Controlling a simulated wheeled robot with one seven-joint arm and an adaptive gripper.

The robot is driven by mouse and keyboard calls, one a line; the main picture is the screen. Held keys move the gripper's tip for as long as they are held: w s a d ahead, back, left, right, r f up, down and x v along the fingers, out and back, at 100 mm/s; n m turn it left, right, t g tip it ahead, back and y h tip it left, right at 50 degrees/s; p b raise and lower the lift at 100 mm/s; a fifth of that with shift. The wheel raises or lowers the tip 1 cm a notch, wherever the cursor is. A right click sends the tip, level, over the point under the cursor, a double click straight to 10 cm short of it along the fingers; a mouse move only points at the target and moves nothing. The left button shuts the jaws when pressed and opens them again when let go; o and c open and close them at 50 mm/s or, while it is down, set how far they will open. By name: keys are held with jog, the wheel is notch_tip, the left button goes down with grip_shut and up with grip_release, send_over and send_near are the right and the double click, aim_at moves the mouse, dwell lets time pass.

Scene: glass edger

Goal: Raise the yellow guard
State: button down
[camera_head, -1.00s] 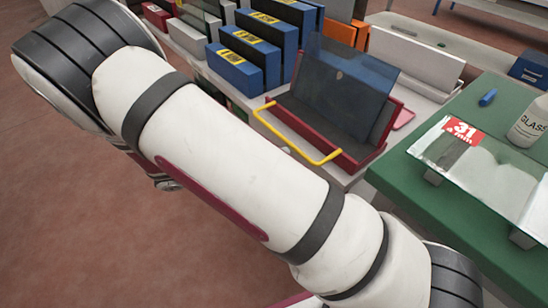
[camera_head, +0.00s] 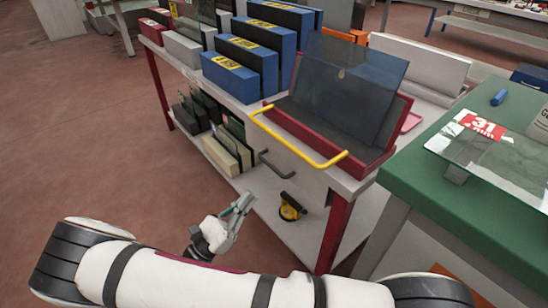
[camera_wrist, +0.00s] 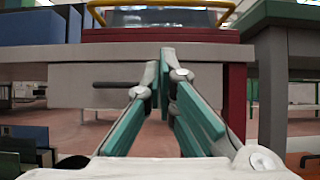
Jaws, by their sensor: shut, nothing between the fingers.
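The yellow guard (camera_head: 298,139) is a bent yellow bar along the front of a red-framed tray (camera_head: 378,162) holding a tilted dark glass pane (camera_head: 350,80). The bar sits low, at the table's front edge. It also shows at the top of the wrist view (camera_wrist: 160,4), partly cut off. My gripper (camera_head: 245,203) is below and to the left of the guard, in front of the table's lower shelf, and apart from the guard. In the wrist view its teal-padded fingers (camera_wrist: 166,60) meet at the tips, empty, pointing at the table's front below the tray.
A drawer with a dark handle (camera_head: 277,166) is under the tray. A yellow-and-black object (camera_head: 291,207) stands on the lower shelf. Blue boxes (camera_head: 232,77) stand left of the tray. A green-topped table (camera_head: 470,200) with glass is on the right. Open floor lies to the left.

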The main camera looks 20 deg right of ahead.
jog(key=a+r+b+x, duration=0.1)
jog(key=r+b+x, duration=0.1)
jog(key=x, duration=1.1)
jog(key=shift+s+a+b, duration=0.25)
jog(key=shift+a+b, duration=0.05)
jog(key=shift+b, duration=0.15)
jog(key=shift+r, duration=0.2)
jog(key=shift+a+r+y+p, duration=0.1)
jog(key=shift+r+y+p, duration=0.15)
jog(key=shift+p, duration=0.5)
